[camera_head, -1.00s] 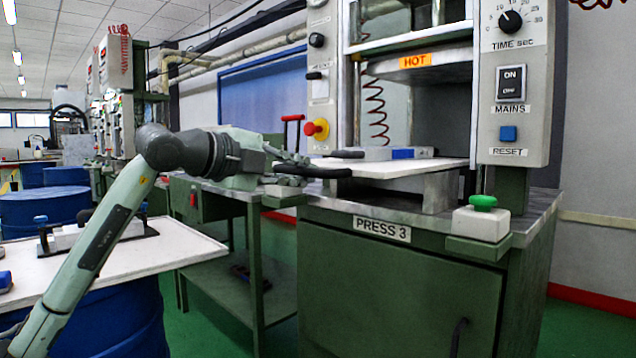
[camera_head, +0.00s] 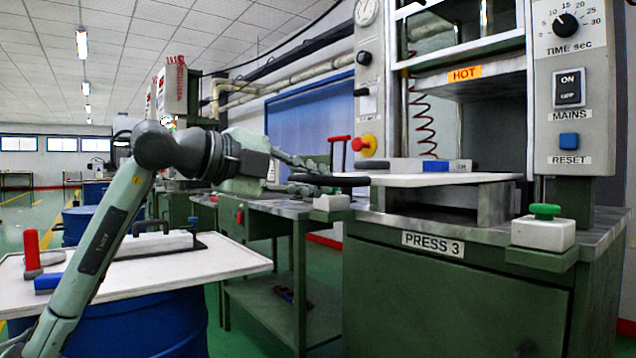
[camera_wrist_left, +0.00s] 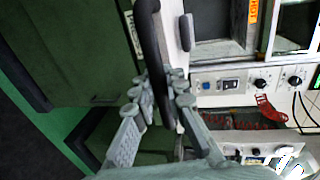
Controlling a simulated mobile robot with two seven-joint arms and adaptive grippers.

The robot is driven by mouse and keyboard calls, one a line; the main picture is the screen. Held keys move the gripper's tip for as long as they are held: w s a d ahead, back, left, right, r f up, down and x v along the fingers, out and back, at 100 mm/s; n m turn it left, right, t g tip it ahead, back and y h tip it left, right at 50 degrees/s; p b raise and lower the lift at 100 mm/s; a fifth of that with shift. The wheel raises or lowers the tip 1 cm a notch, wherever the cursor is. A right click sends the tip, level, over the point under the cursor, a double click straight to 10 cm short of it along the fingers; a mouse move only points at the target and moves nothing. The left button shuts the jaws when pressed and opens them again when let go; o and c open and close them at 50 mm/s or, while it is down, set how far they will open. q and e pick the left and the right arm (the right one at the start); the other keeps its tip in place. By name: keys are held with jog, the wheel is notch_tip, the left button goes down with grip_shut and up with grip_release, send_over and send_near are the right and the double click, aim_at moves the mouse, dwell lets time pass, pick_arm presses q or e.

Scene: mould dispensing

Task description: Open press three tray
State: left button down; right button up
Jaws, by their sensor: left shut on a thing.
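Press three (camera_head: 455,290), labelled PRESS 3, stands at the right in the head view. Its white tray (camera_head: 440,181) lies flat at the press opening, below the plate marked HOT. A black handle (camera_head: 345,181) sticks out from the tray's left end. My left gripper (camera_head: 318,178) is at this handle. In the left wrist view my left gripper (camera_wrist_left: 160,96) has its fingers shut around the black handle (camera_wrist_left: 149,38). The fingers partly hide the handle's lower part. My right gripper is in neither view.
A green button box (camera_head: 543,232) sits at the press's front right corner, another (camera_head: 331,204) at its left. A white-topped table (camera_head: 225,262) with a mould and a red-handled tool stands at the left. A green workbench (camera_head: 290,216) is behind my arm.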

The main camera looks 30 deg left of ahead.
pick_arm(q)
jog(key=c, duration=1.5)
grip_release()
jog(key=shift+c, duration=0.2)
jog(key=v, duration=1.2)
